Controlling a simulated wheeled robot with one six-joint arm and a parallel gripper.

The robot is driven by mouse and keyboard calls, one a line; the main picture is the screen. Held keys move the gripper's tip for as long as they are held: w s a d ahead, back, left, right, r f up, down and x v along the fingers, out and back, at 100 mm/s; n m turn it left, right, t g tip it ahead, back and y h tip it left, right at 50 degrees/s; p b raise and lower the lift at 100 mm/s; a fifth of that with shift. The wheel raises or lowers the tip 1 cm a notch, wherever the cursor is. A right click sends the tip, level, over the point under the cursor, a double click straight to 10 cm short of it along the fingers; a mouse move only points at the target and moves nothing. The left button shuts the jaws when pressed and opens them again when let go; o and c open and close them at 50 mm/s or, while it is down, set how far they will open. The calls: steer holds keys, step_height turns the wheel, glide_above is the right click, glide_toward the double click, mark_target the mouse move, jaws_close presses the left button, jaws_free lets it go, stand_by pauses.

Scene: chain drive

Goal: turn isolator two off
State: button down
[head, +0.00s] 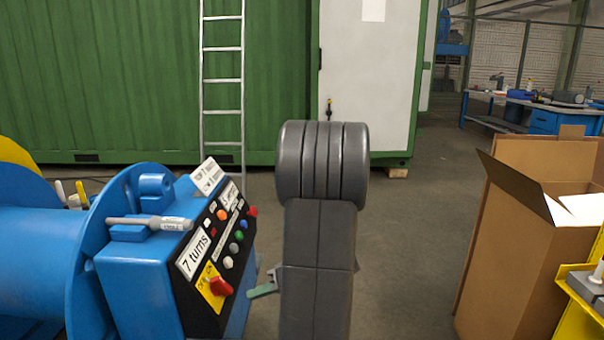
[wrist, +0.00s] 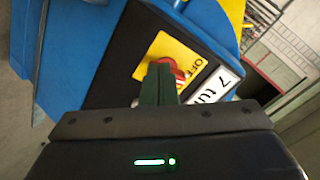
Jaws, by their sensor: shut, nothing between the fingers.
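A red rotary knob (head: 220,287) sits on a yellow plate (head: 207,294) low on the black sloped panel of a blue machine. The wrist view shows the red knob (wrist: 179,74) on its yellow plate (wrist: 165,47), with "OFF" lettering on the plate. I cannot read an isolator number on it. My gripper (wrist: 158,85) is shut and empty, its dark green fingers in front of the knob and hiding part of it. In the head view my green fingertips (head: 263,290) are just right of the knob, with a small gap. The knob's exact setting is unclear.
Several coloured buttons and a "7 turns" label (head: 194,254) share the panel. A grey marker-like tool (head: 150,222) lies on top of the blue housing (head: 130,275). An open cardboard box (head: 510,235) stands at right. A ladder (head: 222,80) leans against the green container behind.

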mark_target(222, 286)
steer(key=a+f+n, duration=0.2)
steer(key=a+n, duration=0.1)
steer(key=a+f+n, duration=0.1)
steer(key=a, duration=0.1)
steer(key=shift+s+a, duration=0.1)
steer(key=shift+s, duration=0.05)
steer(key=shift+a, duration=0.2)
stand_by(0.6)
steer(key=shift+w+a+r, duration=0.15)
steer(key=shift+w+r, duration=0.3)
stand_by(1.0)
steer(key=shift+w+f+b, duration=0.35)
steer(key=shift+b, duration=1.85)
steer(key=shift+w+d+f+b, duration=0.1)
steer(key=shift+w+d+b, duration=0.3)
steer(key=shift+b, duration=1.45)
steer(key=shift+w+a+f, duration=0.1)
steer(key=shift+w+f, duration=0.05)
steer(key=shift+f, duration=0.05)
